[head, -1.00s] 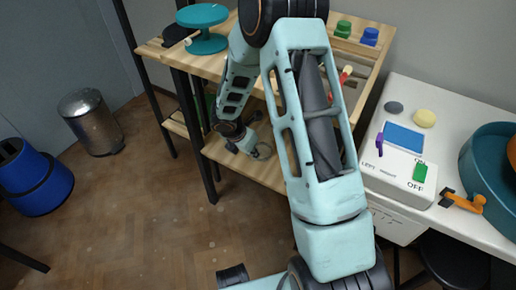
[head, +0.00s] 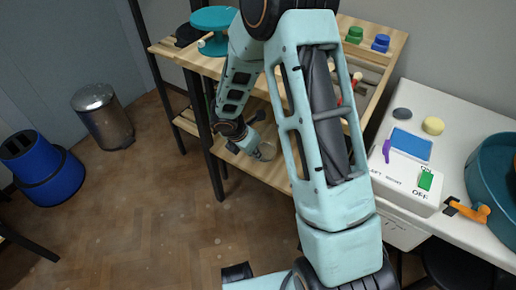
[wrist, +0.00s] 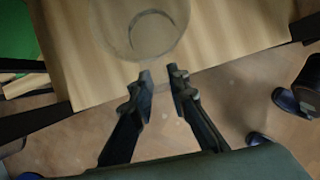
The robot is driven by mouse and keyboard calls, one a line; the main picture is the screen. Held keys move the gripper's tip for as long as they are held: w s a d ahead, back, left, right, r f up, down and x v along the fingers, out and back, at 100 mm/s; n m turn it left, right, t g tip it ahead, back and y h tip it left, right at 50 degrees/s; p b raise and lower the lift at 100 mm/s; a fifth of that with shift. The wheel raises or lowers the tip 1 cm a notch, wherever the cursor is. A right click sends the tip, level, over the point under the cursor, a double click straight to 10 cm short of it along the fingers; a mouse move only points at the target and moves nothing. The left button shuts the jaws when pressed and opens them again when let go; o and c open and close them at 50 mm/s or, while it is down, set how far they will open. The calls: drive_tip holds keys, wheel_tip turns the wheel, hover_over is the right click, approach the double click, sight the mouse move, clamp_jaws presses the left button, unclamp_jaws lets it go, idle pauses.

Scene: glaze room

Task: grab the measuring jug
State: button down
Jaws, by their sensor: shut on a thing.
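The measuring jug (wrist: 140,28) is clear and see-through. In the wrist view its round body shows at the top, over the wooden shelf board. My gripper (wrist: 162,82) is shut on the jug at its near side; the gripped part between the fingertips is too faint to make out. In the head view my gripper (head: 250,142) reaches in over the lower shelf, and the jug (head: 267,151) shows small and pale at its fingertips. I cannot tell whether the jug touches the board.
The wooden shelf unit (head: 280,168) has dark posts, and its upper board lies above my gripper. A teal turntable (head: 214,18) stands on top. A green thing (wrist: 18,35) is at the left in the wrist view.

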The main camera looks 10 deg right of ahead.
drive_tip(key=s+a, duration=0.9)
drive_tip(key=a, duration=0.2)
drive_tip(key=shift+s, duration=0.2)
drive_tip(key=shift+a, duration=0.1)
idle(0.3)
drive_tip(key=shift+s, duration=0.2)
